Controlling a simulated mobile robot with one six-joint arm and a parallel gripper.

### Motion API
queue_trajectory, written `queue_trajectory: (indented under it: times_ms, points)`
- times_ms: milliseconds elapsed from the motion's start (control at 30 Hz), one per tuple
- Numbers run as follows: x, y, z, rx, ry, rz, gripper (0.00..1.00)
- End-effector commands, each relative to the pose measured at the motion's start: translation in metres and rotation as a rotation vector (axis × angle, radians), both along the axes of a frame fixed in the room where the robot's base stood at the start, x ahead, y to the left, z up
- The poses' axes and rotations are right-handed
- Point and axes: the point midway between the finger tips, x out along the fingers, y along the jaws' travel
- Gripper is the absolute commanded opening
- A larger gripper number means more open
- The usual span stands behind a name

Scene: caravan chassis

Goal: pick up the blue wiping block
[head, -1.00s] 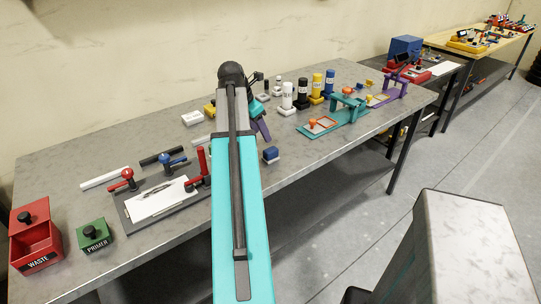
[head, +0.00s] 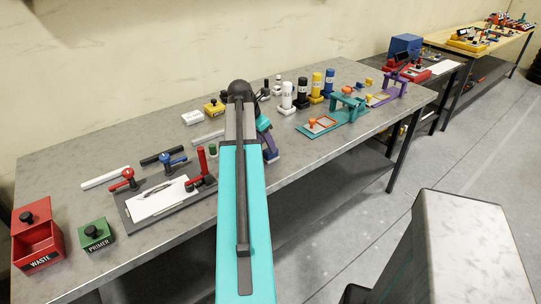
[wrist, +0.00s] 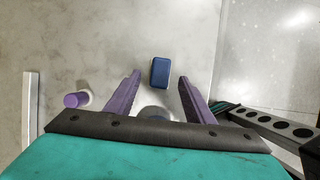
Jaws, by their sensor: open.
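The blue wiping block (wrist: 160,72) lies on the grey bench top in the wrist view, a small dark-blue piece with rounded corners. My gripper (wrist: 160,79) is open, its two purple fingers on either side of the view. The block shows between and slightly beyond the fingertips, with a gap on each side. Nothing is held. In the head view my gripper (head: 268,143) is over the front part of the bench, past the end of my arm, and mostly covers the block there.
A purple-topped cylinder (wrist: 75,100) stands left of the fingers in the wrist view, beside a long pale bar (wrist: 31,110). The bench's front edge lies close on the right. In the head view, a clipboard fixture (head: 160,198) is left and a teal fixture (head: 335,120) right.

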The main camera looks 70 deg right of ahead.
Motion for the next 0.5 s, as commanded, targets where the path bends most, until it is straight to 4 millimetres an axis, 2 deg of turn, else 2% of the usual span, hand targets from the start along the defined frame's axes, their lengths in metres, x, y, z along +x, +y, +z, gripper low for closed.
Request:
queue_trajectory:
  times_ms: [267, 500]
  points:
    - [-0.004, -0.004, -0.009, 0.001, 0.000, 0.000, 0.48]
    - [-0.009, -0.012, -0.029, 0.002, 0.001, -0.001, 0.48]
